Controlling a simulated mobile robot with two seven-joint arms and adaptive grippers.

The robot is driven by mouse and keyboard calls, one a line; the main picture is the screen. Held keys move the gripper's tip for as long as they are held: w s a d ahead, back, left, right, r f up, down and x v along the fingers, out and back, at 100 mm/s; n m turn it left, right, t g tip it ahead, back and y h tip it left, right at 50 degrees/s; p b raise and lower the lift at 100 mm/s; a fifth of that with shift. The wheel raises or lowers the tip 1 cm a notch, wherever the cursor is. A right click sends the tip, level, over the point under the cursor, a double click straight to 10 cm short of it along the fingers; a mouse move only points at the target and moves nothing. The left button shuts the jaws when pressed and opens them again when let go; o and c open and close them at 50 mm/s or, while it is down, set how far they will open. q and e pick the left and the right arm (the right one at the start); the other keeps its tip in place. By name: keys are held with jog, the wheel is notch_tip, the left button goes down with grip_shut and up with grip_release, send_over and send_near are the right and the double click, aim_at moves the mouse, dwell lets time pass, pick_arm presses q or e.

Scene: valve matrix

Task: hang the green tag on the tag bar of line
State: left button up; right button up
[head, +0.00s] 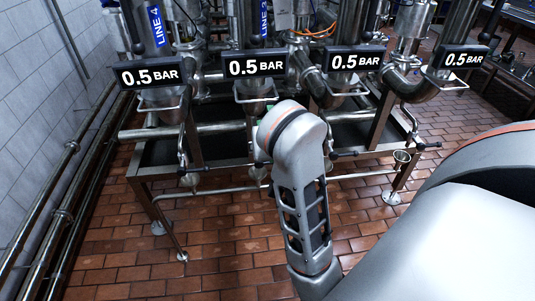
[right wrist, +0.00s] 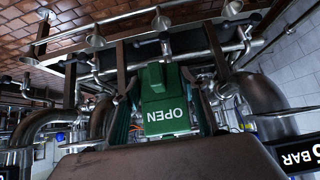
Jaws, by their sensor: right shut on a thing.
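The green tag (right wrist: 166,105), marked OPEN and upside down in the picture, shows in the middle of the right wrist view. My right gripper (right wrist: 163,80) is shut on it, with a dark finger on either side. In the head view my right arm reaches forward to the pipework, and its wrist hides the gripper and nearly all of the tag. Thin bent bars hang below the pressure displays; one is under the left display (head: 160,107) and one under the second display (head: 258,106). I cannot tell whether the tag touches any bar. My left gripper is in neither view.
Several 0.5 BAR displays (head: 254,65) front a row of steel pipes and valves. Blue signs read LINE 4 (head: 156,26) and LINE 3 (head: 264,18). A metal frame (head: 140,180) stands on the brick floor (head: 230,240). Wall pipes run at left; the front floor is clear.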

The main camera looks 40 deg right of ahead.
jog(key=shift+w+d+f, duration=0.15)
jog(key=shift+w+f, duration=0.15)
jog(key=shift+f, duration=0.1)
jog(key=shift+w+d+r, duration=0.2)
jog(key=shift+w, duration=0.05)
jog(key=shift+w+d, duration=0.15)
jog(key=shift+w, duration=0.15)
jog(key=shift+w+d+f+b, duration=0.15)
jog(key=shift+w+d+b, duration=0.3)
jog(key=shift+w, duration=0.35)
jog(key=shift+w+d+f+b, duration=0.15)
jog(key=shift+w+d+b, duration=0.15)
jog(key=shift+w+d, duration=0.35)
jog(key=shift+w+d+f+b, duration=0.15)
jog(key=shift+w+d+b, duration=0.25)
jog(key=shift+w, duration=0.5)
jog(key=o, duration=1.2)
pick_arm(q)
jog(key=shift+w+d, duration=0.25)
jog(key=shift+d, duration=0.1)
pick_arm(e)
jog(key=shift+o, duration=0.5)
